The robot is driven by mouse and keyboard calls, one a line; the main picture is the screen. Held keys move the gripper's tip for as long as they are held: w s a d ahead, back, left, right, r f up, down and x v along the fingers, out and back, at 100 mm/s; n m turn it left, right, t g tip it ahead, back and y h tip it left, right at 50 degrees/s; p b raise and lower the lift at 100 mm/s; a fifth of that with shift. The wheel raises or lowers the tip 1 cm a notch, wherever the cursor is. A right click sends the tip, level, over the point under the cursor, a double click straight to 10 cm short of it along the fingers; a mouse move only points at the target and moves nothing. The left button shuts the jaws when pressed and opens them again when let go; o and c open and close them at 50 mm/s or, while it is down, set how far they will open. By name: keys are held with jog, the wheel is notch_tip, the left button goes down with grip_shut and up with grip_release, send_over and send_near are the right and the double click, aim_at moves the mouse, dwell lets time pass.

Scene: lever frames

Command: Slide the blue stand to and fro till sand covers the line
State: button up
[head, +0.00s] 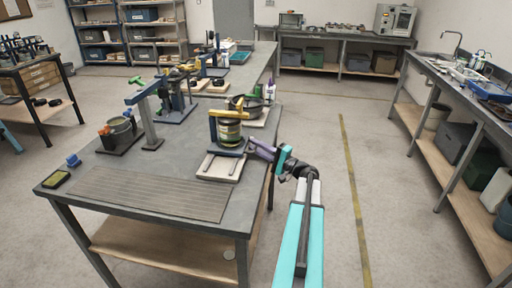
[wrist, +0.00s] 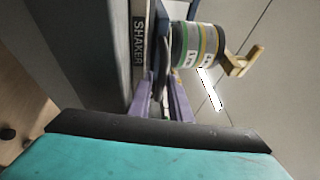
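The blue stand (head: 213,132) is upright near the right edge of the workbench, with a yellow bar across its top. A round stack of green, yellow and dark rings (head: 230,130) sits at it, above a pale base (head: 215,168). The wrist view shows the ring stack (wrist: 190,45), a yellow handle (wrist: 243,62) and a strip lettered SHAKER (wrist: 139,42). My purple gripper (head: 252,149) is close to the stand's right side. Its fingers (wrist: 162,95) point toward the stand; whether they grip it is unclear. I can make out neither sand nor the line.
The grey workbench (head: 90,178) has a ribbed mat (head: 150,192) in front of the stand. A dark pot (head: 120,128) and a grey post (head: 150,125) stand to the left. A dark pan (head: 245,103) is close behind. Open floor (head: 320,130) lies to the right.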

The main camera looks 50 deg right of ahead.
jog(key=b+v, duration=0.2)
jog(key=v, duration=1.1)
jog(key=shift+s+b, duration=0.25)
jog(key=shift+b, duration=0.1)
jog(key=shift+s+d, duration=0.1)
